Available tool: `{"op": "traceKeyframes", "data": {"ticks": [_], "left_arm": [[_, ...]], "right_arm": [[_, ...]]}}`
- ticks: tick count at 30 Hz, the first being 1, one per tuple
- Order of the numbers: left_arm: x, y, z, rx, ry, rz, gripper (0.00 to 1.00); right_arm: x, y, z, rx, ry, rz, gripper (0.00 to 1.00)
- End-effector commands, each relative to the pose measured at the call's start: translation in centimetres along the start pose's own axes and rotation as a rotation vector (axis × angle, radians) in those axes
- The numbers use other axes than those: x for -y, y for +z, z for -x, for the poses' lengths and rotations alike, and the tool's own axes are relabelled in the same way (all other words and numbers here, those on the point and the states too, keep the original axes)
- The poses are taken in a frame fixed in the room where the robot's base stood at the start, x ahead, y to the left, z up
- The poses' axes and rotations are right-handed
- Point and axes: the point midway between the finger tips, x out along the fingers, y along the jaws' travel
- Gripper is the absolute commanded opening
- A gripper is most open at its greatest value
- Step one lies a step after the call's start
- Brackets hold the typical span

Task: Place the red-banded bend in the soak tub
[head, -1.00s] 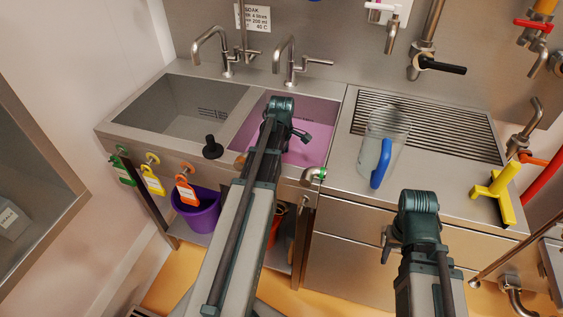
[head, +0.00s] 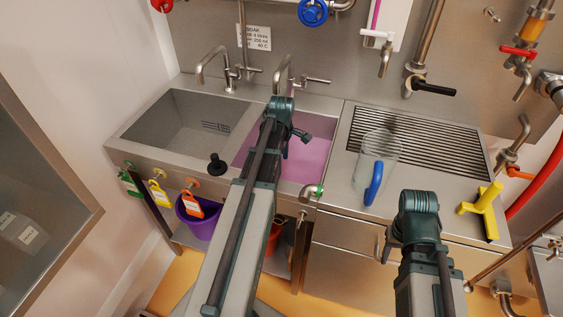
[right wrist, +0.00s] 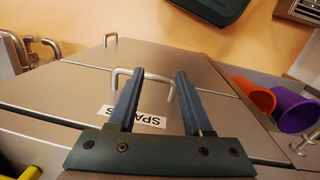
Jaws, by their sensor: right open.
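The soak tub appears to be the right basin (head: 305,165), holding pink liquid, below a soak sign (head: 254,37) on the back wall. I cannot make out a red-banded bend. My right gripper (head: 390,243) is in front of the cabinet fronts. In the right wrist view it is open and empty (right wrist: 155,78), facing a bar handle (right wrist: 143,76).
An empty basin (head: 185,125) is left. Purple (head: 197,226) and orange (head: 274,238) buckets sit underneath. A cabinet (head: 45,190) is at left.

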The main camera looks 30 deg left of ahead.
Motion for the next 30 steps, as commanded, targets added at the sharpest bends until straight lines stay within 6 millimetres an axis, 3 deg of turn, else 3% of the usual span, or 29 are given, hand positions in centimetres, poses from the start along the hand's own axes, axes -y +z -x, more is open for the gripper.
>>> {"op": "traceKeyframes", "data": {"ticks": [1, 9, 30], "left_arm": [[0.0, 0.0, 1.6, 0.0, 0.0, 0.0, 1.0], [0.0, 0.0, 4.8, 0.0, 0.0, 0.0, 1.0], [0.0, 0.0, 5.5, 0.0, 0.0, 0.0, 1.0]], "right_arm": [[-0.1, 0.1, 1.6, 0.0, 0.0, 0.0, 0.5], [-0.5, 0.3, 4.8, 0.0, 0.0, 0.0, 0.5], [-0.5, 0.3, 5.4, 0.0, 0.0, 0.0, 0.5]]}}
